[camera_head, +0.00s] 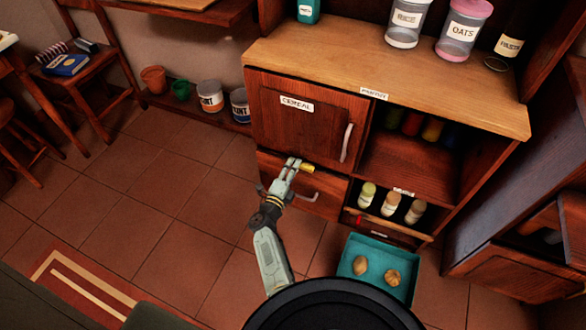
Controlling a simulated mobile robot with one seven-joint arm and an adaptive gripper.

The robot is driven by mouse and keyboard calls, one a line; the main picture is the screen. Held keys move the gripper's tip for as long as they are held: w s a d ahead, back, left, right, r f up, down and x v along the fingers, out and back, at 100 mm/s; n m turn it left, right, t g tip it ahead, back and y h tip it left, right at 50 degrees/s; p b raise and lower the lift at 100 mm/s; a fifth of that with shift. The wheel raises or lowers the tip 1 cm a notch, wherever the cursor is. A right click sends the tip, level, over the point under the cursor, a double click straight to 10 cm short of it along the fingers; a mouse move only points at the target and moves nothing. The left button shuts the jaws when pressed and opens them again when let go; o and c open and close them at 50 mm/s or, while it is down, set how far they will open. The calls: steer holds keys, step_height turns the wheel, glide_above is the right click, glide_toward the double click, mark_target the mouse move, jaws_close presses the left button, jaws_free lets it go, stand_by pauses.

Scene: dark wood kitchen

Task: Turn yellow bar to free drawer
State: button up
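A small yellow bar (307,168) sits at the top edge of a wooden drawer (328,200) below the cereal cupboard door. It points to the right and looks roughly level. My gripper (294,163) is at the bar's left end, over the drawer's upper front. Its fingers overlap that end in the picture and hide it. I cannot tell whether they touch or grip the bar.
The cereal door (310,130) is shut above. A narrow tray (390,228) with small jars lies right of the drawer. A teal box (362,248) with two round brown items stands on the floor in front. Paint cans (210,95) stand at the left; the tiled floor there is clear.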

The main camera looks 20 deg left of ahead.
steer(key=s, duration=1.2)
steer(key=shift+a, duration=0.2)
